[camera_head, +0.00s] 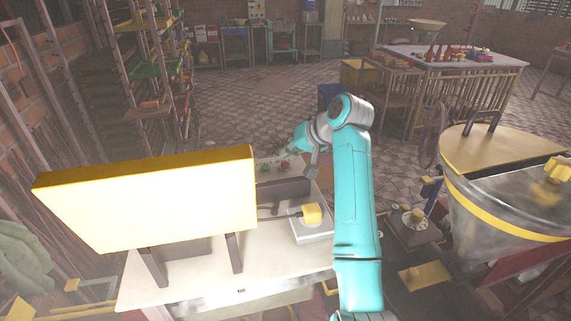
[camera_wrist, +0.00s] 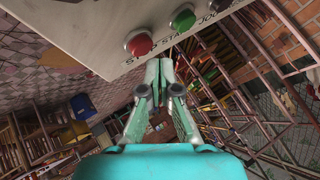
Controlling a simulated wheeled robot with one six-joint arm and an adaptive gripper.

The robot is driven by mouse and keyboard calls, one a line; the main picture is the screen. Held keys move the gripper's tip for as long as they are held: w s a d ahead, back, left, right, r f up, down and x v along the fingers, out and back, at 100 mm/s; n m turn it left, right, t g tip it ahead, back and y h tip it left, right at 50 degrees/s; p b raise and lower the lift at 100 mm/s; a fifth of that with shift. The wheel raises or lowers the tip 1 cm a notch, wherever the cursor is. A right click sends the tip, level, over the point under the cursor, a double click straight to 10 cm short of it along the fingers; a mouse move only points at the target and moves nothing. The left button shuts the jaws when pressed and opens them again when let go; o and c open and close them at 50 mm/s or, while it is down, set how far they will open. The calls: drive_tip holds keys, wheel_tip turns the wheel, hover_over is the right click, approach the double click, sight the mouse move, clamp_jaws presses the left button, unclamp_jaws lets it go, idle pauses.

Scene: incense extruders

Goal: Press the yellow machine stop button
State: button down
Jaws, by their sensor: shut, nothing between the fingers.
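The red stop button (camera_wrist: 138,43) sits on a pale control panel (camera_wrist: 85,25) with printed labels, at the top of the wrist view. A green start button (camera_wrist: 182,20) is to its right. In the head view the control panel (camera_head: 273,161) is small, behind the right end of the large yellow machine panel (camera_head: 150,200). My gripper (camera_wrist: 160,64) is shut and empty, its fingertips just below and right of the red button in the picture. I cannot tell whether they touch the panel. In the head view my arm reaches over to the panel, and the fingertips are hard to make out.
A black jog button (camera_wrist: 215,4) is at the wrist view's top edge. A large metal drum (camera_head: 490,200) stands at right. Tiled floor (camera_head: 270,90) is open behind.

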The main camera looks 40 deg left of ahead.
sight(288, 164)
drive_tip(key=shift+f, duration=0.15)
idle(0.6)
drive_tip(key=shift+f, duration=0.3)
drive_tip(key=shift+f, duration=0.5)
idle(0.8)
drive_tip(key=shift+r, duration=0.95)
drive_tip(key=shift+r, duration=0.1)
drive_tip(key=shift+r, duration=2.4)
